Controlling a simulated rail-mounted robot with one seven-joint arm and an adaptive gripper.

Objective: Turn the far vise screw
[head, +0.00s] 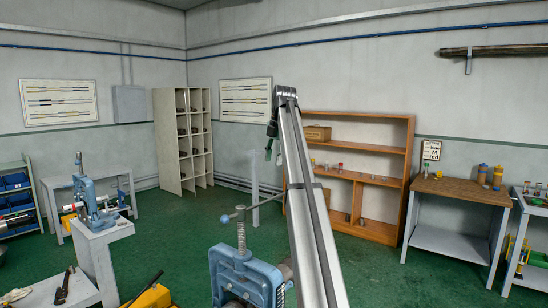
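Two blue vises with upright screws are in the head view. The far vise (88,201) stands at the left on a light grey pedestal. Its screw (79,165) rises above the blue frame. The near vise (243,277) is at the bottom centre, cut off by the lower edge. Its screw (241,234) carries a cross bar with ball ends. My long grey arm link rises right of the near vise. A small dark part hangs at its upper end, which seems to be my gripper (273,150). It is apart from the far vise; its fingers are too small to read.
A grey workbench (66,183) stands behind the far vise, beside a rack of blue bins (16,181). A low table (78,291) with tools and a yellow case (152,297) lie at lower left. Green floor (180,235) is open between the two vises.

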